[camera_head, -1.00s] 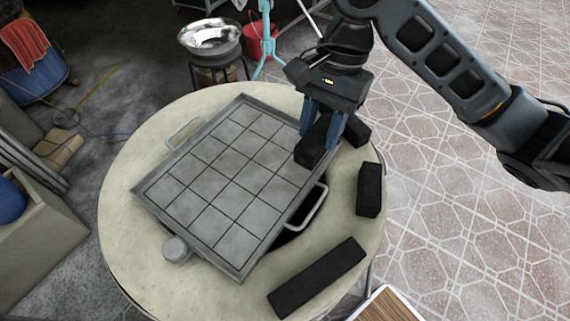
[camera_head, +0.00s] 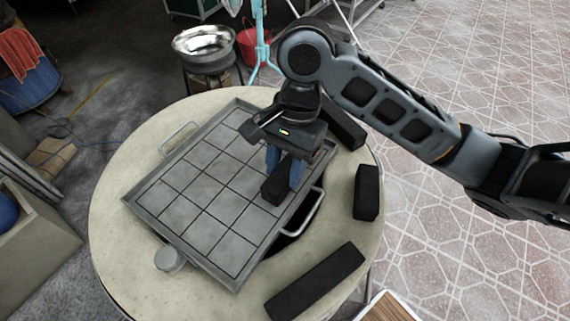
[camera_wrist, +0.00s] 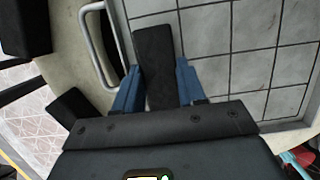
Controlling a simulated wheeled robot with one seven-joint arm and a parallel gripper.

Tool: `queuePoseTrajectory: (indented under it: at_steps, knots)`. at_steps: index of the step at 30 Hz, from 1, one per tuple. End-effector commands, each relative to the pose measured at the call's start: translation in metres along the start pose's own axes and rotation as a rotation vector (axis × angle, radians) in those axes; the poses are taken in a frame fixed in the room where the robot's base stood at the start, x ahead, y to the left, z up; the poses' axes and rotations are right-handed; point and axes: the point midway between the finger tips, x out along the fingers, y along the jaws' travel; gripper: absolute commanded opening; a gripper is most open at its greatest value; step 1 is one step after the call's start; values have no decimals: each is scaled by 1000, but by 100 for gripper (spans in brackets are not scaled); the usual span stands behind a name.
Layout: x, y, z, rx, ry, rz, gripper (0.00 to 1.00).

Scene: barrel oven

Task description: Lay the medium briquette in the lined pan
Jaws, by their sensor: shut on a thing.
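My gripper (camera_head: 284,172) is shut on a black briquette (camera_head: 276,188), which looks like the medium one. In the wrist view the briquette (camera_wrist: 154,60) lies between the blue fingers, its far end sticking out past them. It is over the right side of the square grey pan (camera_head: 150,213), inside the rim. The pan's floor is lined with square grey tiles, and no briquette lies on the part I see. I cannot tell whether the held briquette touches the tiles. My gripper hides its rear end.
A short briquette (camera_head: 367,192), a long briquette (camera_head: 316,281) and another briquette (camera_head: 345,130), partly behind my gripper, lie on the round table (camera_head: 118,190). A wire handle (camera_head: 308,214) juts from the pan's right side. A knob-like grey piece (camera_head: 169,260) sits at the lower left.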

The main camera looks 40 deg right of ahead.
Motion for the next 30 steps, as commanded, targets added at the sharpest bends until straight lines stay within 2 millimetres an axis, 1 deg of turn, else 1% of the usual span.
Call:
queuePoseTrajectory:
  at_steps: [5, 6, 13, 20, 23, 26, 29, 30]
  knots:
    - [4, 0, -1, 1, 0, 0, 21]
    - [3, 0, -1, 0, 1, 0, 43]
    - [3, 0, -1, 0, 0, 0, 65]
    - [3, 0, -1, 0, 0, 0, 66]
    - [-2, 0, 0, -1, 1, 0, 66]
    - [-12, -1, 1, -2, 0, -2, 66]
    - [-32, 0, 1, -3, 2, -2, 66]
    - [-42, 0, 0, -2, 5, -2, 66]
